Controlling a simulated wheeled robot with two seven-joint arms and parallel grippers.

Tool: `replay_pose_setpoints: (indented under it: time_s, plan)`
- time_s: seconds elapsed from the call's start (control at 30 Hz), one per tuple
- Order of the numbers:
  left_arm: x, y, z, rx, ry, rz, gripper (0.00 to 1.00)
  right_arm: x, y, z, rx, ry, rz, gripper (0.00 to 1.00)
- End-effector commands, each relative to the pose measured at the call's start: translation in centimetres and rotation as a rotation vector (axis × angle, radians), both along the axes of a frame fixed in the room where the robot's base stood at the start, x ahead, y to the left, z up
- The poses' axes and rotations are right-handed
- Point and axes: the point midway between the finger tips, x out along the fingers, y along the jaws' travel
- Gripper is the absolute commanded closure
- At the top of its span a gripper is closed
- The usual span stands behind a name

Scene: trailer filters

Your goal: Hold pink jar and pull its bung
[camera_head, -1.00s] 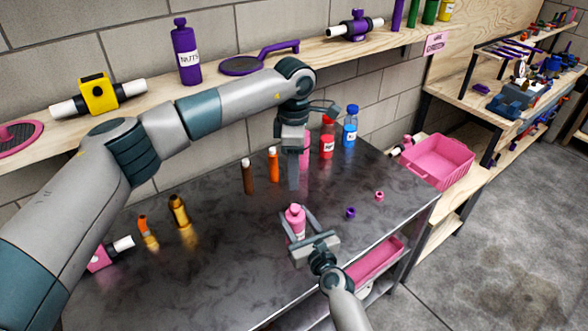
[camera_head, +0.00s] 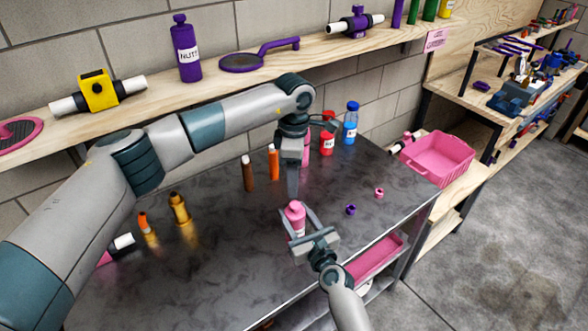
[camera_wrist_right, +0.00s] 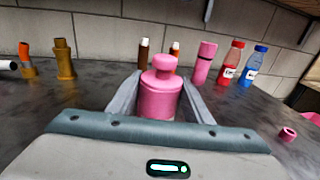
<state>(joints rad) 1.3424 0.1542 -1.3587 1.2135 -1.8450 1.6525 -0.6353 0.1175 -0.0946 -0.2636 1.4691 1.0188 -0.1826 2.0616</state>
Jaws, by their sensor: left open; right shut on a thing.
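The pink jar (camera_head: 295,216) stands upright near the front of the dark table, its pink bung (camera_head: 294,205) on top. It also shows in the right wrist view (camera_wrist_right: 158,100), with its bung (camera_wrist_right: 164,63) seated in the neck. My right gripper (camera_head: 297,219) is shut on the pink jar, one finger on each side of its body. My left gripper (camera_head: 293,182) is open and empty, pointing down above and just behind the jar. Its fingers overlap in the head view, and it does not show in the wrist view.
Brown (camera_head: 248,173) and orange (camera_head: 273,162) tubes, a red bottle (camera_head: 327,141) and a blue bottle (camera_head: 350,123) stand behind. A tall pink cylinder (camera_wrist_right: 204,63) stands there too. Small purple (camera_head: 350,210) and pink (camera_head: 379,193) rings lie to the right. A shelf (camera_head: 130,118) runs above.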

Motion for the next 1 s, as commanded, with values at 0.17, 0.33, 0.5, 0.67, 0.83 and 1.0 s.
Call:
replay_pose_setpoints:
  time_s: [0.17,0.33,0.5,0.67,0.83,1.0]
  plan:
    - [-0.1,0.0,-3.1,0.0,0.003,0.002,0.54,0.0,0.0,0.0,0.0,0.001,0.0,0.95]
    - [0.0,0.0,-5.5,0.0,0.002,0.001,0.54,0.0,0.0,0.0,0.0,0.001,0.0,0.95]
    - [0.0,0.0,-7.3,0.0,0.002,0.002,0.54,0.0,0.0,0.0,0.0,0.001,0.0,0.95]
    - [0.0,0.0,-8.0,0.0,0.0,0.002,0.54,0.0,0.0,0.0,0.0,0.001,0.0,0.95]
    - [0.0,0.0,-8.1,0.0,0.0,0.002,0.54,0.0,0.0,0.0,0.0,0.001,0.0,0.95]
    - [0.0,0.0,-8.1,0.0,0.0,0.001,0.61,0.0,0.0,0.0,0.0,0.001,0.0,0.95]
